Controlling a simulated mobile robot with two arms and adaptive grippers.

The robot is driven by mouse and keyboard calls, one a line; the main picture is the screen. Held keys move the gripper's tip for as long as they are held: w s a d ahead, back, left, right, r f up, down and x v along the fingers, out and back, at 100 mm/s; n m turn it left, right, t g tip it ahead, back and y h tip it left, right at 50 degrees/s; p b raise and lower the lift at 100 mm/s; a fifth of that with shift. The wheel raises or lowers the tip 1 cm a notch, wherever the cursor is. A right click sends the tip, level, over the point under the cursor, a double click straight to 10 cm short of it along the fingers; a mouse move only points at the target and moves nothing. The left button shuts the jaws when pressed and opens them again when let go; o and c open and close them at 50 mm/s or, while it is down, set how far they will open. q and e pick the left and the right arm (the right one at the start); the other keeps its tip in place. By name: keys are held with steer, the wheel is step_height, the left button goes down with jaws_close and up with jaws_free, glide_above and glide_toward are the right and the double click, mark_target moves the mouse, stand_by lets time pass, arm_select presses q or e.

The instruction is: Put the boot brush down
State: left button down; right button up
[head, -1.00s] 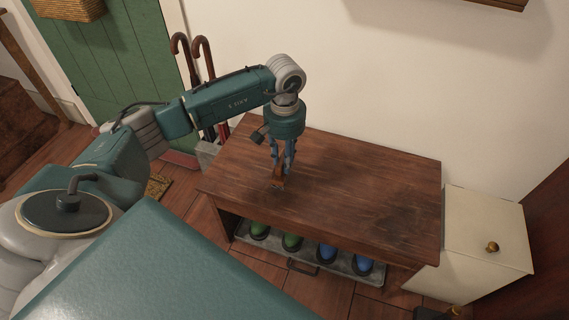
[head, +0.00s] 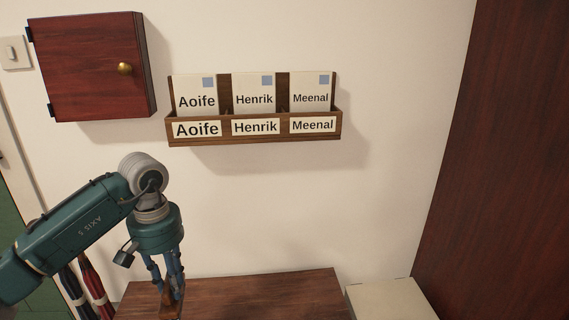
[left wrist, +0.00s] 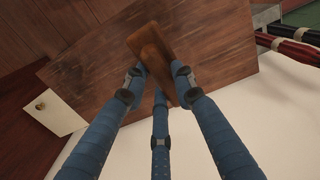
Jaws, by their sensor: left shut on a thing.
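The boot brush (left wrist: 152,48) is a brown wooden block, seen in the left wrist view between the fingertips. In the head view, a small part of the brush (head: 172,310) shows at the bottom edge. My left gripper (head: 170,292) has its blue fingers pointing down and shut on the brush, over the left part of the dark wooden bench top (head: 265,292). The gripper also shows in the left wrist view (left wrist: 157,86). I cannot tell whether the brush touches the bench top (left wrist: 205,40). My right gripper is not in view.
A letter rack (head: 255,142) with several named slots hangs above the bench, beside a red wall cabinet (head: 90,70). A cream cabinet (head: 390,300) stands right of the bench. Umbrellas (head: 95,285) stand at its left. The visible bench top right of my gripper is clear.

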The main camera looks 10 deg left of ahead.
arm_select(q)
steer(key=s+d+r+m, duration=0.1)
steer(key=s+d+m, duration=0.15)
steer(key=d, duration=0.85)
steer(key=s+d+r+m, duration=0.15)
steer(key=s+d, duration=0.25)
steer(key=d, duration=0.8)
steer(key=s+r, duration=0.6)
steer(key=shift+s+d+n, duration=0.3)
steer(key=shift+d, duration=0.1)
